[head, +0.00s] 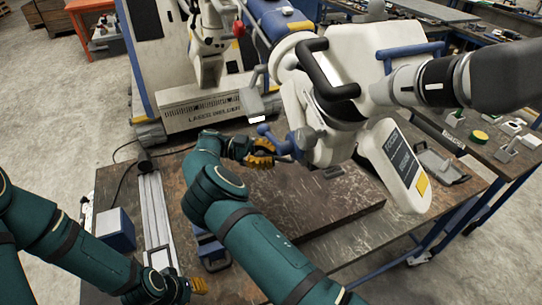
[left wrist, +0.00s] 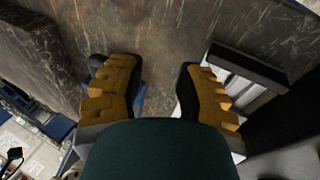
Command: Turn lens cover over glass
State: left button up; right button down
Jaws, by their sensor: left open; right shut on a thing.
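The white microscope head (head: 335,75) of the laser welder hangs over the workbench, with black and blue handles. A small blue knobbed part (head: 278,141) sticks out at its lower left. My right gripper (head: 262,152) has its yellow fingers shut on this blue part, which may be the lens cover. The fingers hide part of it, and I cannot make out the glass. My left gripper (head: 193,287) is low at the bench's front. In the left wrist view it is open and empty (left wrist: 158,92) over the brown surface.
A raised dark slab (head: 310,195) lies on the bench under the head. A pale metal rail (head: 157,220) and a blue box (head: 115,230) are at left. A blue clamp-like piece (head: 211,252) sits beside my right forearm. Small tools lie at right.

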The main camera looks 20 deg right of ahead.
jog(key=shift+f, duration=0.1)
dwell(0.3)
pick_arm(q)
jog(key=shift+d, duration=0.1)
pick_arm(e)
jog(key=c, duration=1)
grip_release()
jog(key=shift+d, duration=0.15)
pick_arm(q)
jog(key=shift+f, duration=0.1)
pick_arm(e)
jog(key=shift+s, duration=0.1)
pick_arm(q)
jog(key=shift+s+f, duration=0.1)
jog(key=shift+s, duration=0.05)
pick_arm(e)
jog(key=shift+s+n+t, duration=0.1)
jog(key=shift+n+t, duration=0.2)
jog(key=shift+t, duration=0.1)
